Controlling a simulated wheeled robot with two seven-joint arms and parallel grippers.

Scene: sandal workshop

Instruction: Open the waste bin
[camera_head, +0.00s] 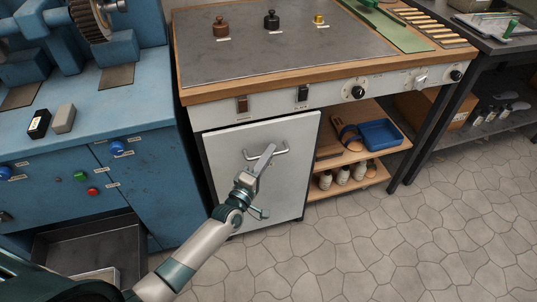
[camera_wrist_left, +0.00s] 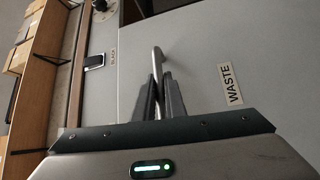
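The waste bin has a light grey front panel (camera_head: 228,158) under the workbench top, with a bar handle (camera_head: 283,151) near its upper middle. A dark gap shows along the panel's left edge; how far the panel stands out is hard to tell. My left gripper (camera_head: 264,160) reaches the handle from the front. In the left wrist view its two dark fingers (camera_wrist_left: 159,98) lie close on both sides of the metal handle bar (camera_wrist_left: 157,58) and appear shut on it. A WASTE label (camera_wrist_left: 231,84) is on the panel beside the fingers. My right gripper is not in view.
A blue machine cabinet (camera_head: 140,180) stands close on the left, with an open dark tray (camera_head: 95,245) low down. Right of the bin, open shelves (camera_head: 350,160) hold a blue tray (camera_head: 381,134) and several small bottles. The stone floor (camera_head: 375,240) in front is clear.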

